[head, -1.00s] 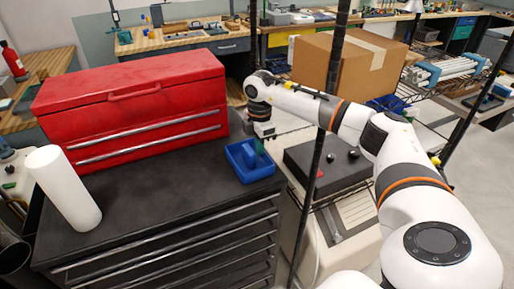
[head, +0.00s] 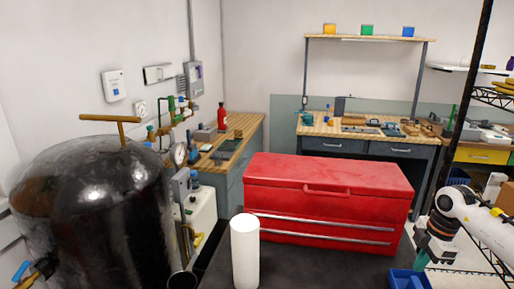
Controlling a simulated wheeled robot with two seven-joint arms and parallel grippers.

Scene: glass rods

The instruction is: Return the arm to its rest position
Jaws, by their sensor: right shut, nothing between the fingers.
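My right arm (head: 475,222) comes in from the right edge. Its gripper (head: 434,258) points down and is shut and empty, just above and to the right of a blue bin (head: 404,280) that the lower picture edge cuts off. A small green piece (head: 421,262), perhaps a glass rod, shows beside the fingertips at the bin; whether it touches them I cannot tell. My left arm and gripper are out of view.
A red toolbox (head: 330,205) and a white cylinder (head: 245,255) stand on the dark cabinet top (head: 310,268). A large black tank (head: 90,215) with pipes is at left. A black rack post (head: 466,100) rises close to my right arm. Workbenches line the back wall.

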